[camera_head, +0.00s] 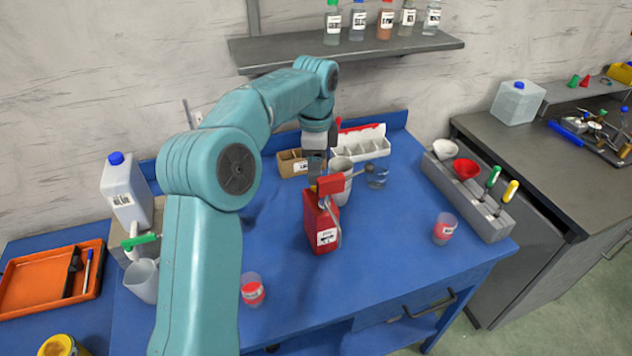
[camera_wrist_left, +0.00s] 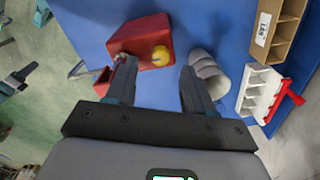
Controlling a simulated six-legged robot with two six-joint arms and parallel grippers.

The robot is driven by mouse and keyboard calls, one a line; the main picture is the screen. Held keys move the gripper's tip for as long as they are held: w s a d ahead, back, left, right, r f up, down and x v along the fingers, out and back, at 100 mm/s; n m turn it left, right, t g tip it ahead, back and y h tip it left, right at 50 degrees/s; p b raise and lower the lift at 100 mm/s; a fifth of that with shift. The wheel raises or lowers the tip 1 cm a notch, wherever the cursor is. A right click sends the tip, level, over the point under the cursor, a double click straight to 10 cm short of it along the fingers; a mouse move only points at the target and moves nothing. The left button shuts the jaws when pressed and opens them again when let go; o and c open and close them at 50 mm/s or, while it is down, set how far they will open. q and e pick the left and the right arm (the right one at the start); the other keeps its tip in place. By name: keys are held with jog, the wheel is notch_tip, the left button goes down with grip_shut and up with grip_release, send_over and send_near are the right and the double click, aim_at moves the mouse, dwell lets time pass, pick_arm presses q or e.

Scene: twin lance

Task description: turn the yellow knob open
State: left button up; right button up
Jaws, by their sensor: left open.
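The yellow knob (camera_wrist_left: 161,55) is a small round cap on top of a red canister (camera_wrist_left: 140,38) in the left wrist view. In the head view it is hidden, while the red canister (camera_head: 316,228) with a white label stands upright on the blue table. My left gripper (camera_wrist_left: 157,63) is open, with its fingertips near the knob and one on each side of it in the picture. I cannot tell whether they touch it. In the head view my left gripper (camera_head: 322,170) is over the canister, partly hidden. My right gripper does not show clearly.
A white cup (camera_head: 341,170) stands close behind the canister. Red-banded cups stand at front left (camera_head: 252,290) and right (camera_head: 444,229). A brown box (camera_head: 290,163) and white rack (camera_head: 361,146) are at the back. A grey tool holder (camera_head: 480,207) is at right.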

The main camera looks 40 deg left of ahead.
pick_arm(q)
jog(key=shift+w+f, duration=0.1)
jog(key=shift+f, duration=1.9)
grip_shut()
